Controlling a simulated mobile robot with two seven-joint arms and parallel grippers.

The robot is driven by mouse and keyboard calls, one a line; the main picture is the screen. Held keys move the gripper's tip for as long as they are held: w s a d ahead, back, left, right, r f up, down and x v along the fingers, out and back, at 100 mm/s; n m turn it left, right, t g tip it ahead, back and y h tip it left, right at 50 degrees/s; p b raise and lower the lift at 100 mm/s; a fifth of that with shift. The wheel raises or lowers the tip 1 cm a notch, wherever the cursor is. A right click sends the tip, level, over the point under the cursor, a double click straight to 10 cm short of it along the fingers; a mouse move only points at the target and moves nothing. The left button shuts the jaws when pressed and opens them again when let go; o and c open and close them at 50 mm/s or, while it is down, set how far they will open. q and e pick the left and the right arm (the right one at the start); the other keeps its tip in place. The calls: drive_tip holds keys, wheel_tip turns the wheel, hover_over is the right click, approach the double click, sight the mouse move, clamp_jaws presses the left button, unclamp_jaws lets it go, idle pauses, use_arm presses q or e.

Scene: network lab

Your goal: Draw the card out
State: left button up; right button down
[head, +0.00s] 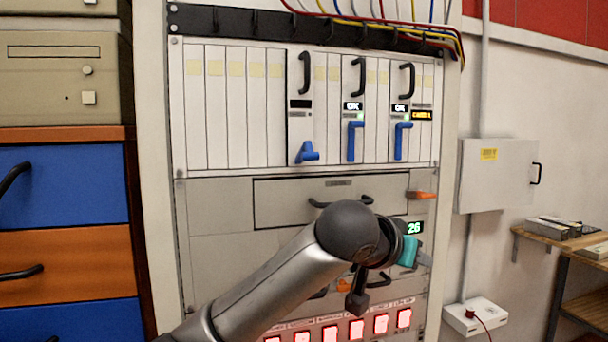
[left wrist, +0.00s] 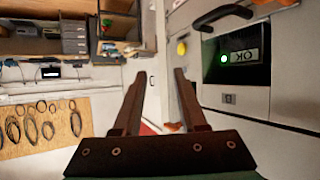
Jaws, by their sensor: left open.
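In the head view three cards with black handles and blue levers sit in the rack's upper row. The left card (head: 301,125) has a dark display and its blue lever (head: 307,153) sticks out low. The middle card (head: 354,93) and right card (head: 402,85) show lit OK displays, with their levers upright. My left gripper (head: 424,259) is right of and below the cards, partly hidden by its wrist. In the left wrist view my left gripper (left wrist: 159,74) is open, with nothing between its fingers.
An amber-lit display (head: 421,115) is beside the right card. Below the cards are a handled drawer (head: 290,203), a green 26 display (head: 414,228) and red lit switches (head: 357,330). Cables hang above. A wall box (head: 498,176) and wooden shelf (head: 548,233) stand at right.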

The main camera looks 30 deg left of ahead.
use_arm(q)
drive_tip(key=s+r+t+p, duration=0.15)
drive_tip(key=s+r, duration=0.35)
drive_tip(key=r, duration=0.8)
drive_tip(key=n+t+y+p, duration=0.2)
drive_tip(key=n+t+y, duration=0.25)
drive_tip(key=y, duration=0.25)
approach(306, 68)
drive_tip(key=shift+g, duration=0.5)
drive_tip(key=p+x, duration=0.4)
drive_tip(key=p, duration=0.1)
drive_tip(key=p+x, duration=0.2)
drive_tip(key=shift+w+d+r+p, duration=0.15)
drive_tip(key=shift+r+p, duration=0.2)
drive_tip(key=shift+w+p, duration=0.2)
drive_tip(key=shift+p, duration=0.1)
drive_tip(key=p+x, duration=0.1)
drive_tip(key=p, duration=0.4)
drive_tip(key=shift+w+a+r, duration=0.15)
drive_tip(key=shift+w+a, duration=0.05)
drive_tip(key=shift+w, duration=0.15)
drive_tip(key=shift+w+a+p, duration=0.1)
drive_tip(key=shift+w+p, duration=0.1)
drive_tip(key=shift+p, duration=1.3)
use_arm(e)
wheel_tip(306, 68, up, 20)
drive_tip(key=s+a, duration=0.1)
drive_tip(key=s, duration=0.1)
drive_tip(key=shift+a, duration=0.2)
